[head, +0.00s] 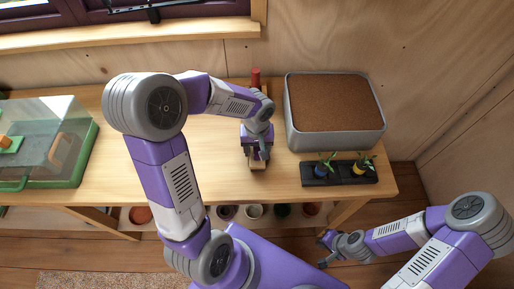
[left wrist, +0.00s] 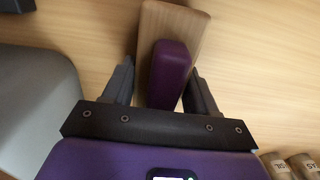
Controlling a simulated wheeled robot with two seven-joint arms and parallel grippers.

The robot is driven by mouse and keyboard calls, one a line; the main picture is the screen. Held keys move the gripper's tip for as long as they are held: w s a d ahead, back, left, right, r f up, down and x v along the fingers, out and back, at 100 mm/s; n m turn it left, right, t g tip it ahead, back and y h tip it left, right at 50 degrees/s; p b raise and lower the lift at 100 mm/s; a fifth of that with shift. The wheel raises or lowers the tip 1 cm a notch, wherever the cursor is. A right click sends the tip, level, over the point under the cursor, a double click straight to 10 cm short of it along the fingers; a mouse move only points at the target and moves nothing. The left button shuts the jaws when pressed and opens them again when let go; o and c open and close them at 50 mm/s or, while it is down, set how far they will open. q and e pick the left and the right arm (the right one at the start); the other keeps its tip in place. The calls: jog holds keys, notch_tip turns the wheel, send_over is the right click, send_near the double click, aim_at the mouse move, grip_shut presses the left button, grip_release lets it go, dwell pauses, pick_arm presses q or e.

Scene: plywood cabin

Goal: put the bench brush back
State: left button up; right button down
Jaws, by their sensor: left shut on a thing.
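The bench brush shows in the left wrist view as a pale wooden piece (left wrist: 185,25) with a purple block (left wrist: 171,72) in front of it. It lies between the two dark fingers of my left gripper (left wrist: 160,88), which is shut on it. In the head view a bit of pale wood (head: 258,166) shows at the fingertips of my left gripper (head: 256,156), over the table. The arm hides most of it, and I cannot tell whether it touches the tabletop. My right gripper (head: 323,250) is beyond the table's front edge, its fingers apart and empty.
A grey box with a brown top (head: 335,103) stands right of my left gripper, behind a black holder with plants (head: 317,181). A red object (head: 256,77) stands behind the gripper. A green-based clear case (head: 75,178) fills the left end. Several pots sit under the table.

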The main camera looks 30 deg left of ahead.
pick_arm(q)
jog(key=shift+f, duration=0.15)
jog(key=o, duration=1)
jog(key=shift+r, duration=0.3)
notch_tip(320, 180, up, 12)
jog(key=p, duration=0.3)
jog(key=shift+f, duration=0.1)
